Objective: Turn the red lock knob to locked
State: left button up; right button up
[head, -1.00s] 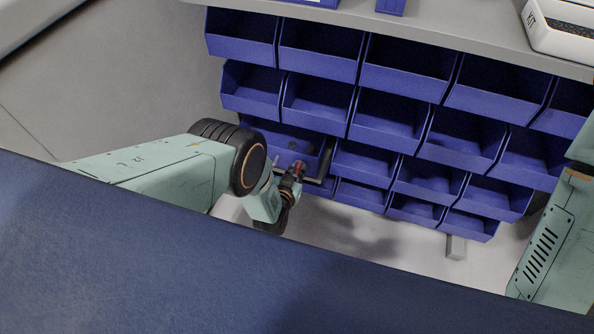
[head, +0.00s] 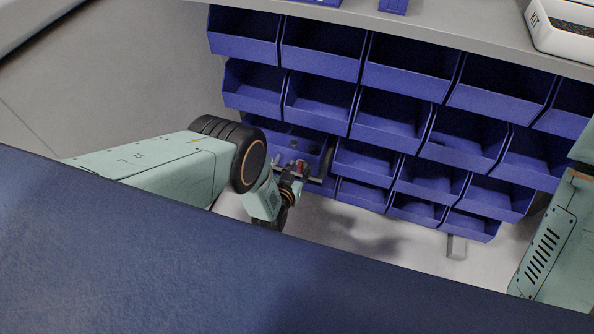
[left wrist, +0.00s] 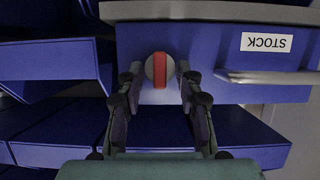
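The red lock knob (left wrist: 160,70) is a red bar on a round grey base. It sits on the blue drawer front (left wrist: 210,60), and its bar stands upright in the left wrist view. In the head view it is a small red spot (head: 300,165). My left gripper (left wrist: 160,82) is open, with one finger on each side of the knob and a visible gap to the red bar. In the head view my left gripper (head: 301,174) is small and points at the drawer. My right gripper is out of view; only my right arm shows at the right edge.
A grey bar handle (left wrist: 265,77) and a STOCK label (left wrist: 267,42) are on the drawer front, right of the knob. Rows of blue bins (head: 390,120) surround the drawer. A grey shelf (head: 440,33) runs above, with a white KIT box (head: 565,35).

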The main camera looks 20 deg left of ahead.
pick_arm(q)
jog(key=shift+s, duration=0.1)
jog(key=v, duration=1.1)
jog(key=shift+s+r, duration=0.25)
jog(key=shift+s, duration=0.1)
jog(key=shift+a, duration=0.1)
jog(key=s+a+r+g, duration=0.25)
jog(key=s+g, duration=0.25)
jog(key=s, duration=0.4)
jog(key=s+a+r+g, duration=0.1)
jog(key=s+r+g, duration=0.25)
jog(key=s, duration=0.55)
jog(key=s+a+r+g, duration=0.25)
jog(key=s+g, duration=0.25)
jog(key=s, duration=0.5)
notch_tip(320, 180, up, 13)
jog(key=p, duration=1.3)
jog(key=shift+w+n, duration=0.3)
jog(key=shift+w, duration=0.05)
jog(key=shift+d, duration=0.1)
